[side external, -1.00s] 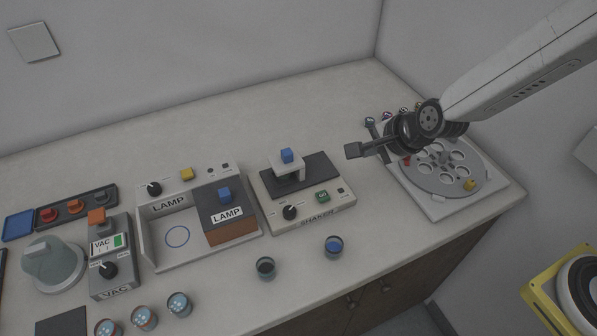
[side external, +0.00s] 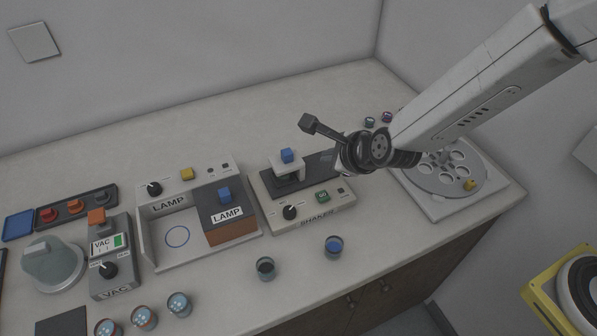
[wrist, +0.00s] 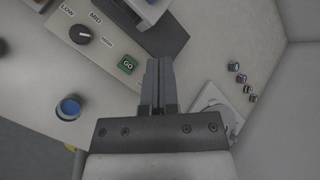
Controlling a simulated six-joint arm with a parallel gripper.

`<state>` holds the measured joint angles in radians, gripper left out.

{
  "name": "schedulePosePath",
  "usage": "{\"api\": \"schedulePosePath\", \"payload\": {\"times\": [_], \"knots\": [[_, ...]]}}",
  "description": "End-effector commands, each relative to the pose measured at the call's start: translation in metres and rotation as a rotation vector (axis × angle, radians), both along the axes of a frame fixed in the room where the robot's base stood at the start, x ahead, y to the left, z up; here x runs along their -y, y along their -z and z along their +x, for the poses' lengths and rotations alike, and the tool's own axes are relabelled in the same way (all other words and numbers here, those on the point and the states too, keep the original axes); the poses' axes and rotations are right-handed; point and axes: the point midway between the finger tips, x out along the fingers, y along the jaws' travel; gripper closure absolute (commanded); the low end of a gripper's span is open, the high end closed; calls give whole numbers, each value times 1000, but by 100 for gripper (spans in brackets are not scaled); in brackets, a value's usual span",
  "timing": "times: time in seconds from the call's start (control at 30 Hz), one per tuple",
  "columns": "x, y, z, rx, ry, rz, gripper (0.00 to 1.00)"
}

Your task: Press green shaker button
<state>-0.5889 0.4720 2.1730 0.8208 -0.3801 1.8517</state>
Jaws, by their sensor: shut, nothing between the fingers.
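The shaker (side external: 310,214) stands on the counter with a black knob, a dark platform and a blue block on a white stand. Its green button (side external: 322,196) is on the front panel, right of the knob. In the wrist view the green button (wrist: 127,65), marked GO, lies just left of my fingertips, with the LOW and MID dial left of it. My gripper (side external: 307,121) is shut and empty. It is raised above the back right of the shaker, apart from the button. In the wrist view the closed fingers (wrist: 159,64) show beside the shaker's panel.
A cup with blue contents (side external: 334,247) and a dark cup (side external: 265,268) stand in front of the shaker. The lamp station (side external: 160,206) is to its left. A round carousel (side external: 457,191) is at the right. The counter behind the shaker is clear.

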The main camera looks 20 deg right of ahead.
Motion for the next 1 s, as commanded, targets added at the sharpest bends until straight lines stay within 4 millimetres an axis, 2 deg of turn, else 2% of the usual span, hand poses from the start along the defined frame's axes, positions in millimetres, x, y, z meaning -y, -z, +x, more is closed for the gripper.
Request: {"api": "schedulePosePath", "payload": {"times": [0.27, 0.47, 1.0], "knots": [[0, 2, 0, -1, -1, -2, 100], [0, 11, 0, -3, -2, -3, 100], [0, 64, -1, -5, -4, -3, 100]]}}
